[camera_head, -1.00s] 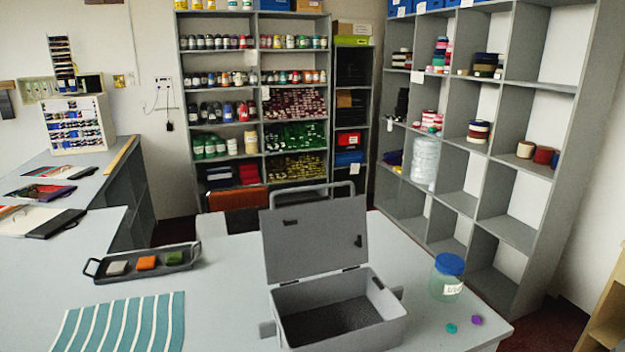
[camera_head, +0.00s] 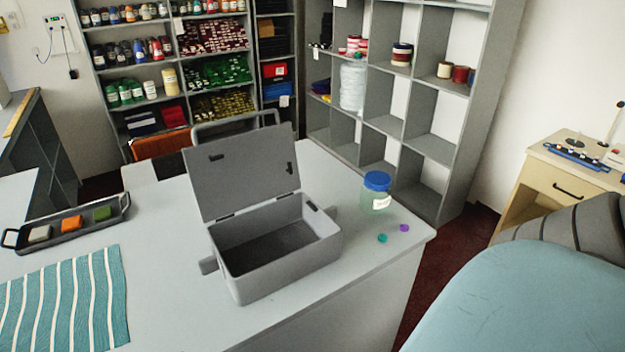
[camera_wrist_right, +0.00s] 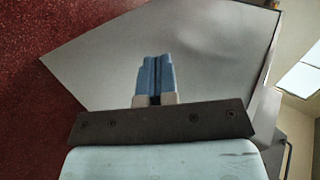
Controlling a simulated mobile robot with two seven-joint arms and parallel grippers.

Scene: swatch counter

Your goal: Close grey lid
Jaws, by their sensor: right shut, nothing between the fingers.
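A grey box (camera_head: 290,277) stands on the table, open and seemingly empty inside. Its grey lid (camera_head: 243,172) is hinged at the back edge and stands up, leaning slightly back. My right gripper (camera_wrist_right: 156,75) shows in the right wrist view, shut and empty, with a grey surface behind it and dark red floor to the left. The box and lid cannot be made out there. In the head view a part of my right arm fills the lower right, but no gripper shows. My left gripper is not in view.
On the table (camera_head: 180,300) are a blue-lidded jar (camera_head: 377,191) right of the box, a teal (camera_head: 382,238) and a purple piece (camera_head: 404,228), a tray (camera_head: 70,232) with coloured blocks, and a striped teal cloth (camera_head: 65,303). A chair (camera_head: 160,145) stands behind.

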